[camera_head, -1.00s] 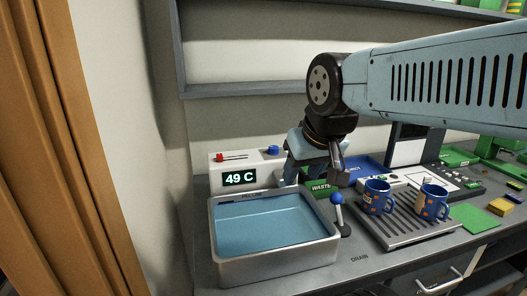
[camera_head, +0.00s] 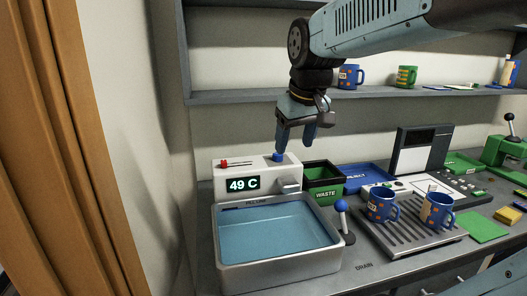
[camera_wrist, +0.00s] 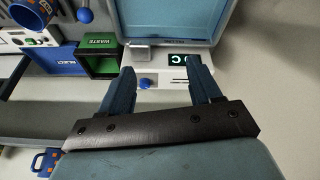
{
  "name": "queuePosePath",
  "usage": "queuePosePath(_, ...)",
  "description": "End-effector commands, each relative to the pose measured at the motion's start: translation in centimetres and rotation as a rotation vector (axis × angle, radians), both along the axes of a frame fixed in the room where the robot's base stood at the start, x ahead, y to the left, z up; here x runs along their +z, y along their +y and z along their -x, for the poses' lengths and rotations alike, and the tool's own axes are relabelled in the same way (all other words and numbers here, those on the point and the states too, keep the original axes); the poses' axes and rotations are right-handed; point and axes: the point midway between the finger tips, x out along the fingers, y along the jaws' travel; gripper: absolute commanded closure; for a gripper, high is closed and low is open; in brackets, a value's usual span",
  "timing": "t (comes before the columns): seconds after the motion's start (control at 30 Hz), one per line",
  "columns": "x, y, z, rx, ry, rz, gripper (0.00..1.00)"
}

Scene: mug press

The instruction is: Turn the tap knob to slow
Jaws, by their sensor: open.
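The blue tap knob (camera_head: 278,157) sits on top of the white tap box (camera_head: 257,178), whose display reads 49 C. My gripper (camera_head: 295,143) is open and points down above the right part of the box. One finger overlaps the knob in the head view, so I cannot tell if it touches. In the wrist view the knob (camera_wrist: 146,84) shows between the fingers of my open gripper (camera_wrist: 162,72), nearer the left one. A red slider (camera_head: 234,162) is on the box's top left. The spout (camera_head: 290,186) is at its front right.
A water-filled basin (camera_head: 222,262) stands in front of the box. A green-black waste bin (camera_head: 323,195) is close on the right. A blue-topped lever (camera_head: 341,206) and two blue mugs (camera_head: 381,204) (camera_head: 437,210) on the drain rack stand further right. A shelf (camera_head: 240,97) runs behind my arm.

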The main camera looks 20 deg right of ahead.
Motion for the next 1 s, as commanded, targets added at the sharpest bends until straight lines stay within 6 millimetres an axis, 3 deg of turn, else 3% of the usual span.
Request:
queuePosePath(0.2, 1.7, -1.0, -5.9, 0.076, 0.083, 0.028, 0.37)
queuePosePath(0.47, 2.4, -2.4, -12.8, 0.171, 0.179, 0.05, 0.37)
queuePosePath(0.8, 1.3, -4.7, -21.6, 0.299, 0.299, 0.058, 0.37)
queuePosePath(1.0, 0.3, -5.8, -25.0, 0.352, 0.343, 0.056, 0.37)
